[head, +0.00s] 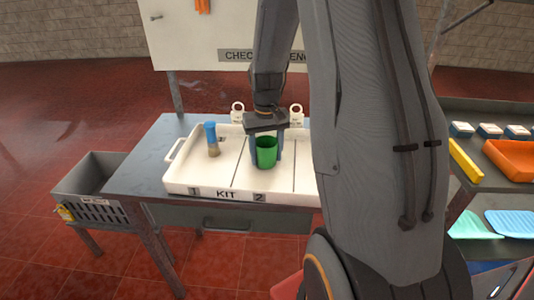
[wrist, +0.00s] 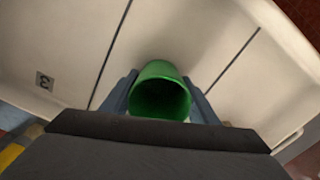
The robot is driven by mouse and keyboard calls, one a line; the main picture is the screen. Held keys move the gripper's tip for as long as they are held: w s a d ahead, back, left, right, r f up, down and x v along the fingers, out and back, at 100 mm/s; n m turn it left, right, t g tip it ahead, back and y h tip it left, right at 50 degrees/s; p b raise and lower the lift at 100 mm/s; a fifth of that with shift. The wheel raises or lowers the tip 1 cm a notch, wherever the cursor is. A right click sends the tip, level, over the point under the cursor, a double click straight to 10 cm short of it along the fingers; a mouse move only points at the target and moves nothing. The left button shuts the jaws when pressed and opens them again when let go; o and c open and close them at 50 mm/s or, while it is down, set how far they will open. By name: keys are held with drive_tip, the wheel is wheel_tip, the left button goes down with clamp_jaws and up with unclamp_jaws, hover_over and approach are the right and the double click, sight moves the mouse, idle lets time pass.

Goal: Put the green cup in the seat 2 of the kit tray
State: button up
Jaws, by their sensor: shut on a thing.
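The green cup (head: 266,152) is between the two fingers of my gripper (head: 267,150), which is shut on it. The cup is in seat 2 of the white kit tray (head: 205,184), between the two dark divider lines. Whether its base touches the tray floor I cannot tell. In the wrist view the cup (wrist: 160,92) shows its open mouth, with a finger of my gripper (wrist: 160,98) on each side. The tray floor (wrist: 70,40) spreads around it.
A blue-topped bottle (head: 212,140) stands in seat 1. A grey bin (head: 95,180) is left of the table (head: 140,165). My arm hides the tray's right part. A shelf at the right holds an orange tray (head: 512,158) and a yellow item (head: 466,160).

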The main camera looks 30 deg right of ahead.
drive_tip(key=shift+f, duration=0.1)
drive_tip(key=o, duration=1.1)
drive_tip(key=shift+c, duration=0.2)
wheel_tip(320, 180, up, 12)
drive_tip(key=b, duration=0.2)
